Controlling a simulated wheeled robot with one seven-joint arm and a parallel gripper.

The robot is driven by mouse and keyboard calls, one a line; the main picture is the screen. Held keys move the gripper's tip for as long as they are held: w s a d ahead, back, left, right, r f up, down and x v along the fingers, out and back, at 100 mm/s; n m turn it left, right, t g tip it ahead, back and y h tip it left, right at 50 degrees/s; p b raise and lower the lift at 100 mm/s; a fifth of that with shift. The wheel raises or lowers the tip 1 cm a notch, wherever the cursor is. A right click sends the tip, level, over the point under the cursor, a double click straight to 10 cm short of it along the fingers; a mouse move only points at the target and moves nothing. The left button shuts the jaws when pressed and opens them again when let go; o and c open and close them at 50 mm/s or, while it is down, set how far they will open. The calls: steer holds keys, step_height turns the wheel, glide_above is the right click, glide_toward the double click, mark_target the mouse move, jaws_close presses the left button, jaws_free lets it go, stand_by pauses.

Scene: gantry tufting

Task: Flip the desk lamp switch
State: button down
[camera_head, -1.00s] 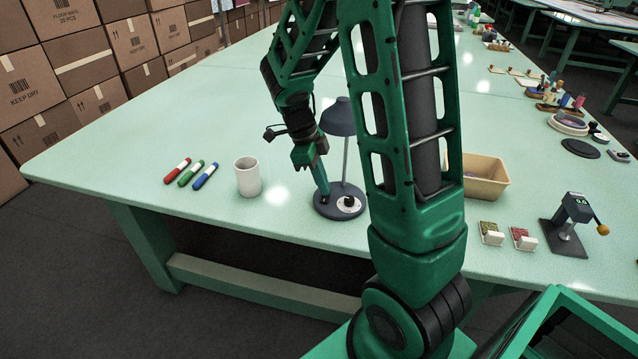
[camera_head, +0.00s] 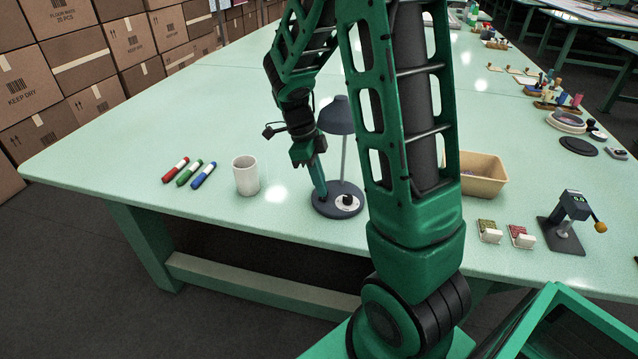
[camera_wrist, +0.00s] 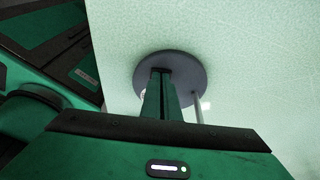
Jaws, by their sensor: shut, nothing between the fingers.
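The desk lamp has a dark grey shade (camera_head: 336,115), a thin pole and a round dark base (camera_head: 325,208) on the pale green table. A white disc with a black knob or switch (camera_head: 345,201) sits on the right part of the base. My gripper (camera_head: 322,196) is shut and empty, pointing down, with its fingertips at the left part of the base, beside the white disc. In the wrist view the shut fingers (camera_wrist: 161,75) reach over the base (camera_wrist: 192,68) and hide part of it. I cannot tell whether the tips touch it.
A white cup (camera_head: 246,176) and red, green and blue markers (camera_head: 189,173) stand and lie left of the lamp. A tan bin (camera_head: 484,177), two small card holders (camera_head: 490,232) and a dark device with a yellow knob (camera_head: 571,212) are to the right.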

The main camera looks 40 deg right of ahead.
steer(key=shift+s+a+f, duration=0.25)
steer(key=shift+s+a, duration=0.05)
steer(key=shift+a, duration=0.1)
steer(key=w+d+v, duration=0.1)
steer(key=v, duration=0.9)
steer(key=shift+w+d+r, duration=0.15)
